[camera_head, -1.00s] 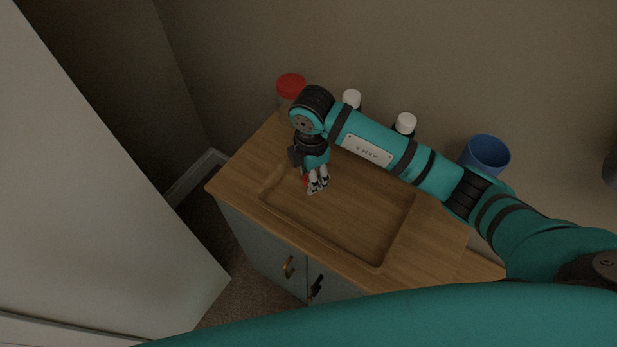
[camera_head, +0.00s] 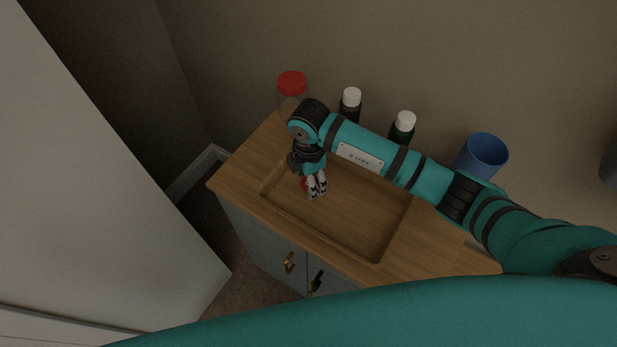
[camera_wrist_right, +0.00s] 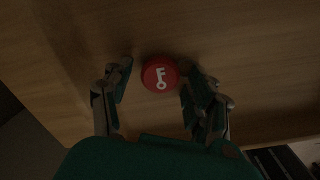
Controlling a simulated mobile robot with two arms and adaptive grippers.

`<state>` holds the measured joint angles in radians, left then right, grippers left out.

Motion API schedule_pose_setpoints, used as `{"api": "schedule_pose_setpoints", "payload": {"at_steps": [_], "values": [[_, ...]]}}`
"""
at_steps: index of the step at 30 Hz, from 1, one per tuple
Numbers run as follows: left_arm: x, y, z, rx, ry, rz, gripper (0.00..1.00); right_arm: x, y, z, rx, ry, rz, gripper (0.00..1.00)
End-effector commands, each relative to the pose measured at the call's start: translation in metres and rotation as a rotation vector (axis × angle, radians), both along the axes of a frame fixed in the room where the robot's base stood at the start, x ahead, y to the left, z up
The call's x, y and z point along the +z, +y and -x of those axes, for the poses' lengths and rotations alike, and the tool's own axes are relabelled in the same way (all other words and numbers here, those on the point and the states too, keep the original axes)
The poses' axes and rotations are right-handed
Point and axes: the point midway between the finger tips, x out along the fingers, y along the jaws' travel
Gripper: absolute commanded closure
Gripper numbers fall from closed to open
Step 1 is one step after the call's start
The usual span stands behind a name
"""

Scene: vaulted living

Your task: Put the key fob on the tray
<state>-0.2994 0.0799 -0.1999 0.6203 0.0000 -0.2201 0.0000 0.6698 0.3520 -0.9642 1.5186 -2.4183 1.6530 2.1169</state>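The key fob is a round red disc with a white key symbol. In the right wrist view the key fob (camera_wrist_right: 160,73) lies between the fingers of my right gripper (camera_wrist_right: 158,80), with gaps showing at its sides; the fingers are open. In the head view a red part of the fob (camera_head: 304,184) shows beside my right gripper (camera_head: 316,190), over the left end of the wooden tray (camera_head: 350,216). The fob seems to rest on the tray floor, though the fingers partly hide it there. My left gripper is not in view.
The tray is on a wooden cabinet top (camera_head: 450,250). Behind it stand a red-lidded jar (camera_head: 291,84), two white-capped bottles (camera_head: 350,100) (camera_head: 403,124) and a blue cup (camera_head: 482,156). The tray's middle and right are clear. A pale panel (camera_head: 80,190) stands at left.

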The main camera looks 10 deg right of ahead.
Motion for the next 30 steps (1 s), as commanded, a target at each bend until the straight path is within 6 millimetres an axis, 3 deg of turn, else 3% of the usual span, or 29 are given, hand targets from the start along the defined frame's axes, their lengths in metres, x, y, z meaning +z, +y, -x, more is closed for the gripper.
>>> {"api": "schedule_pose_setpoints", "payload": {"at_steps": [11,14,24,30], "values": [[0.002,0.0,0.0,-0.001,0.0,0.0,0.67,0.007,0.0,-0.001,0.0,-0.003,-0.002,0.38],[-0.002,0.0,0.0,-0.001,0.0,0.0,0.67,0.021,0.0,-0.001,0.001,-0.004,-0.003,0.38],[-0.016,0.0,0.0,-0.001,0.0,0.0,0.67,0.092,0.0,0.0,0.0,-0.006,-0.002,0.38],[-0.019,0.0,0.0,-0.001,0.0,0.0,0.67,0.117,0.0,0.001,-0.001,-0.001,0.0,0.38]]}}
